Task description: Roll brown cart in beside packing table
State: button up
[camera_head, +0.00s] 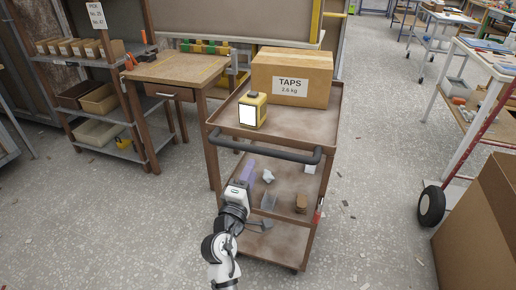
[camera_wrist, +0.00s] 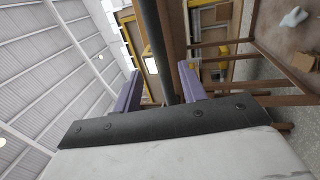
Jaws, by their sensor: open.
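The brown cart (camera_head: 222,128) stands in the middle of the head view, with several shelves and a dark handle bar (camera_head: 265,147) across its near side. Its top carries a cardboard box marked TAPS (camera_head: 290,62) and a yellow device with a white face (camera_head: 253,110). My gripper (camera_head: 248,169) is just below the left part of the handle in the head view. In the wrist view its purple fingers (camera_wrist: 160,72) are open, and the dark bar (camera_wrist: 155,40) runs between them in the picture. I cannot tell if they touch it. A wooden table with a drawer (camera_head: 172,72) stands left of the cart.
A shelf rack with bins (camera_head: 98,100) stands at the left. A large cardboard box (camera_head: 480,225) and a black wheel (camera_head: 431,205) are at the right. A white workbench (camera_head: 480,60) is behind them. Grey floor (camera_head: 375,180) is mostly clear right of the cart.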

aim_at(259, 151)
jog(key=p+x, duration=0.1)
jog(key=x, duration=0.7)
jog(key=shift+w+r+p, duration=0.15)
jog(key=shift+w+p, duration=0.2)
jog(key=shift+p, duration=0.05)
grip_shut()
